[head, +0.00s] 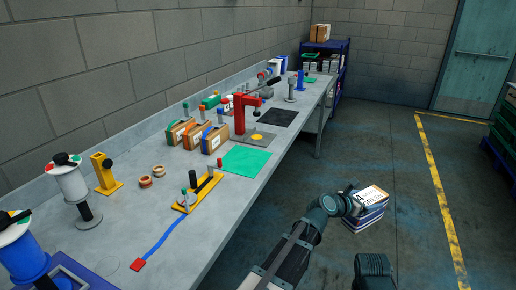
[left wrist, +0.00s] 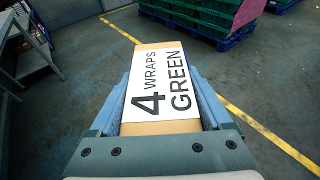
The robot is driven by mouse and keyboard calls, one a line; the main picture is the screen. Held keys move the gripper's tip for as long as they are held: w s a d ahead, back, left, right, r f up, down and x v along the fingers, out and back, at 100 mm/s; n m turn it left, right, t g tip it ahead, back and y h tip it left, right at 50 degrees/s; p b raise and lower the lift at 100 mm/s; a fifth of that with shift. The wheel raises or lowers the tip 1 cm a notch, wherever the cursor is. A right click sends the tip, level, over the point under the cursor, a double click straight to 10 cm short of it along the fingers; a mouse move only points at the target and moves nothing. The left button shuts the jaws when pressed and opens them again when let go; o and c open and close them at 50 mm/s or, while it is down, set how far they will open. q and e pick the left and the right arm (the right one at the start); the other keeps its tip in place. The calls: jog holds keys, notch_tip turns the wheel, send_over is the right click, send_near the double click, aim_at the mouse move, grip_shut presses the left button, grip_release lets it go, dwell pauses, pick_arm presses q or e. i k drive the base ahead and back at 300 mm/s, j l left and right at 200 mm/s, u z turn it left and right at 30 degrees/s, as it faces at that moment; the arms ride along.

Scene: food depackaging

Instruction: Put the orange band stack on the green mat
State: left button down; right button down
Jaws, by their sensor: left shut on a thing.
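The green mat (head: 245,161) lies flat and bare on the grey bench. Three small banded boxes stand in a row left of it; the middle one (head: 194,136) seems to have an orange band, but it is too small to be sure. My left gripper (head: 352,206) is out over the floor, right of the bench, apart from the mat. It is shut on a box (left wrist: 155,88) with a white label reading "4 WRAPS GREEN"; this box also shows in the head view (head: 374,194). No orange band shows on it.
A red press (head: 240,115) and black mat (head: 279,117) stand beyond the green mat. A yellow fixture (head: 198,192) is on its near side. Spools (head: 70,183) and wooden rings (head: 158,170) stand at left. The floor beside the bench is clear.

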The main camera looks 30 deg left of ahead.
aim_at(250, 161)
jog(key=i, duration=0.9)
jog(key=u, duration=0.75)
